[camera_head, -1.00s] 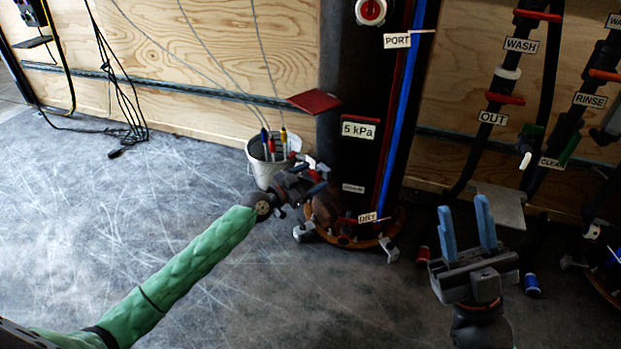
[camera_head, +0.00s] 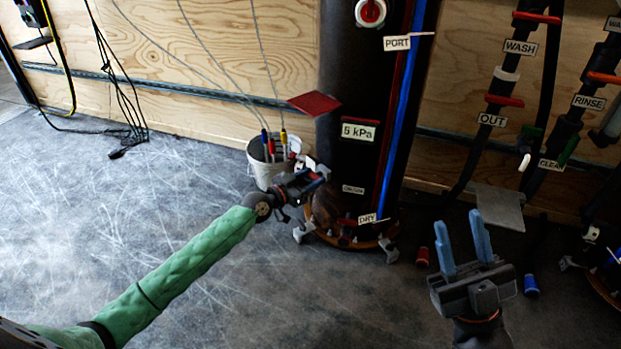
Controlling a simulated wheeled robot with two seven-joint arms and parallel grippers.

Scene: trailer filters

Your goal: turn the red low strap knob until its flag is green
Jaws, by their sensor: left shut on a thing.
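The dark filter column (camera_head: 352,150) stands at centre. A red square flag (camera_head: 314,103) sticks out from its left side; its face is red. My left gripper (camera_head: 318,172) is at the column's lower left side, shut on the red low strap knob, which is mostly hidden between the fingers. My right gripper (camera_head: 460,226) is open and empty, with its blue fingers pointing up, to the right of the column's foot.
A white bucket (camera_head: 262,172) with cables stands just behind my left gripper. A red cup-like piece (camera_head: 423,256) and a blue one (camera_head: 531,285) are on the floor near my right gripper. Pipes with labels (camera_head: 520,47) stand at right. The floor at left is clear.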

